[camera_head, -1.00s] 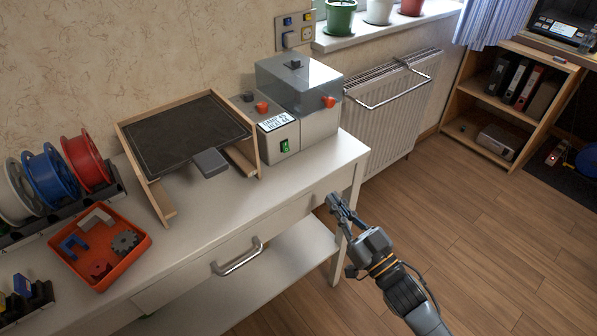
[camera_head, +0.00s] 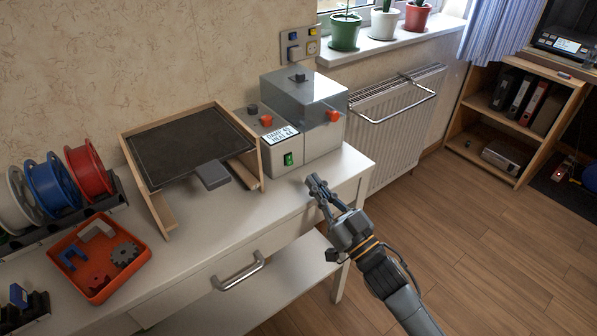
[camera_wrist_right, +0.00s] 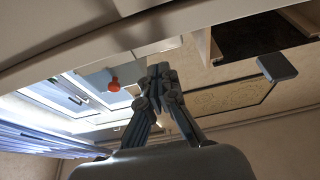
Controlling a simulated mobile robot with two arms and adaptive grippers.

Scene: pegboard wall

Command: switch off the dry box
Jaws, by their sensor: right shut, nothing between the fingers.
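The dry box (camera_head: 318,100) stands at the right end of the white table. It is a grey box with a smoky lid and a red knob (camera_head: 333,116). On its lower left part are a small display (camera_head: 279,135), another red knob (camera_head: 266,121), a dark knob (camera_head: 252,109) and a green rocker switch (camera_head: 288,159). My right gripper (camera_head: 317,182) is shut and empty, in front of the table's right end, apart from the switch. The right wrist view shows its closed fingers (camera_wrist_right: 160,75) and a red knob (camera_wrist_right: 114,83) beyond. My left gripper is not in view.
A dark panel in a wooden frame (camera_head: 190,147) stands left of the dry box. An orange tray (camera_head: 101,287) of parts and several filament spools (camera_head: 88,172) are farther left. A drawer handle (camera_head: 238,272) sticks out in front. A radiator (camera_head: 395,125) stands behind right; the floor there is clear.

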